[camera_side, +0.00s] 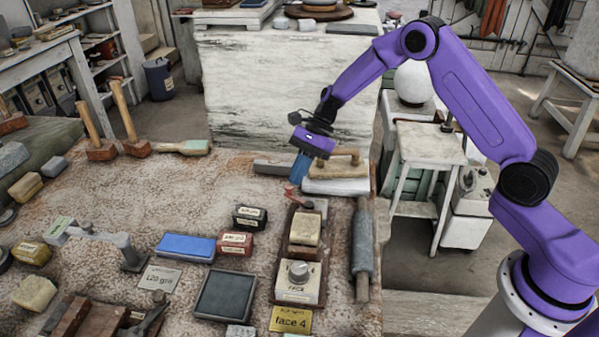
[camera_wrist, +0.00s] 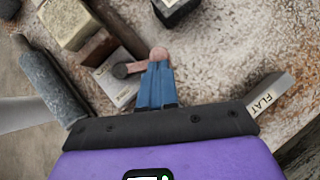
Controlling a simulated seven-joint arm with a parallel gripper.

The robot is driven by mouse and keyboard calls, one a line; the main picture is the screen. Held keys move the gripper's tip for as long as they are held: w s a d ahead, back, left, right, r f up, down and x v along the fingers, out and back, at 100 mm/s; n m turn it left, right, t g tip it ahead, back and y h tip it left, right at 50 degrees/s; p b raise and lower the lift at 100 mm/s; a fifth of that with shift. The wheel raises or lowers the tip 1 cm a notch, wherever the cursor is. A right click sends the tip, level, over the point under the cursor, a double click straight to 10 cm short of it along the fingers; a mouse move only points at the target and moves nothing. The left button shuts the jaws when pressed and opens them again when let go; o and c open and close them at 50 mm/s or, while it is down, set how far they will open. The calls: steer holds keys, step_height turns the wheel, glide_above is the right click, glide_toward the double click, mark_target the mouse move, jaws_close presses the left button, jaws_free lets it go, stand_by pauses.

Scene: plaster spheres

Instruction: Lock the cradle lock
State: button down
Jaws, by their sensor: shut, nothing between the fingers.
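The cradle lock is a small red lever (camera_side: 292,193) at the far end of a brown wooden cradle (camera_side: 288,250). In the wrist view the lever (camera_wrist: 130,69) has a rounded pinkish knob (camera_wrist: 158,54) and lies across a pale plate (camera_wrist: 118,82). My gripper (camera_side: 296,182) is shut and empty, pointing down with blue fingers just above the lever. In the wrist view the shut fingertips (camera_wrist: 157,66) are right at the knob; I cannot tell if they touch it.
A grey roller (camera_side: 362,250) lies right of the cradle. Dark and red labelled blocks (camera_side: 249,216) sit to its left. A wooden-handled float (camera_side: 338,172) is just behind my gripper. A grey bar marked FLAT (camera_wrist: 270,94) lies to the right in the wrist view.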

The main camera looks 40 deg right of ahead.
mark_target(289, 188)
steer(key=shift+a, duration=0.15)
steer(key=a+n+g, duration=0.1)
steer(key=n, duration=0.1)
steer(key=a+n+g+h, duration=0.1)
steer(key=n, duration=0.1)
steer(key=shift+w+a+n+g, duration=0.1)
steer(key=shift+a+n+g, duration=0.1)
steer(key=shift+n+g, duration=0.15)
steer(key=shift+s+a+n+g+h, duration=0.25)
steer(key=shift+a+n+g+h, duration=0.5)
steer(key=shift+n, duration=0.5)
steer(key=shift+s+a+n+g+h, duration=0.25)
steer(key=shift+n+h, duration=0.1)
steer(key=shift+n, duration=0.25)
steer(key=shift+s+a+n+g+h, duration=0.1)
steer(key=shift+a+n+g+h, duration=0.2)
steer(key=shift+n, duration=0.3)
steer(key=shift+d, duration=0.2)
steer(key=shift+s+d, duration=0.25)
steer(key=shift+d, duration=0.35)
